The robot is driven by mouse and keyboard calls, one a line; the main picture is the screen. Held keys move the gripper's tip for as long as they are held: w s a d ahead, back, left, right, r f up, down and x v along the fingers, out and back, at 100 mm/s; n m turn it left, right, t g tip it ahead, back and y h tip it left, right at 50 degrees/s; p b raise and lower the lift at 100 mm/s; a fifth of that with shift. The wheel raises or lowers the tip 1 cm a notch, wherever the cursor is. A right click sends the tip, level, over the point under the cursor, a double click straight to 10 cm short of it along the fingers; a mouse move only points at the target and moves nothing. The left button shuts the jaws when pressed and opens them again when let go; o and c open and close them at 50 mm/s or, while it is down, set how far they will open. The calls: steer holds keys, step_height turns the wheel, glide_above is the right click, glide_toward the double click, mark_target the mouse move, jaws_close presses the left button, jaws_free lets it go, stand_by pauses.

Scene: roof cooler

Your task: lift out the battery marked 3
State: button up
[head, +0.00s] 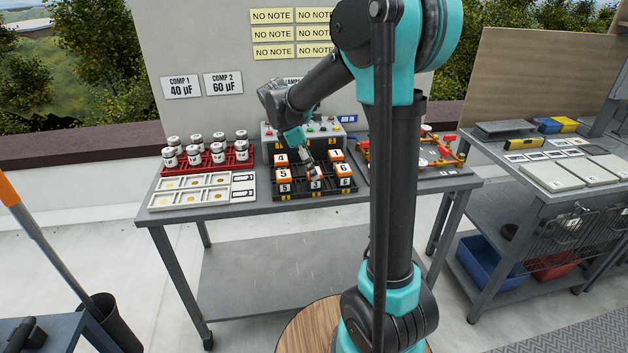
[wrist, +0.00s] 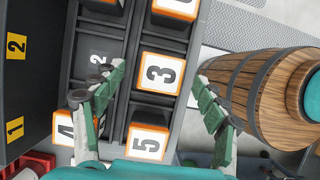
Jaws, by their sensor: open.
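The battery marked 3 (wrist: 160,72) has a white top with orange edges. It sits in the front row of the black battery rack (head: 315,192), between the batteries marked 5 (wrist: 149,141) and 6 (head: 343,169). My gripper (wrist: 159,80) is open and empty. In the wrist view its fingers appear on either side of battery 3; I cannot tell whether they touch it. In the head view my gripper (head: 307,164) is over the rack's middle and partly hides battery 3.
Batteries 4 (head: 281,159) and 1 (head: 337,156) stand in the back row. A grey control box (head: 270,143) stands behind the rack. A red can rack (head: 240,163) and trays (head: 190,182) are left.

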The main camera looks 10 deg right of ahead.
steer(key=shift+x, duration=1.55)
steer(key=shift+a, duration=0.1)
steer(key=shift+c, duration=0.2)
steer(key=shift+s, duration=0.1)
steer(key=c, duration=1.5)
steer(key=shift+r, duration=0.1)
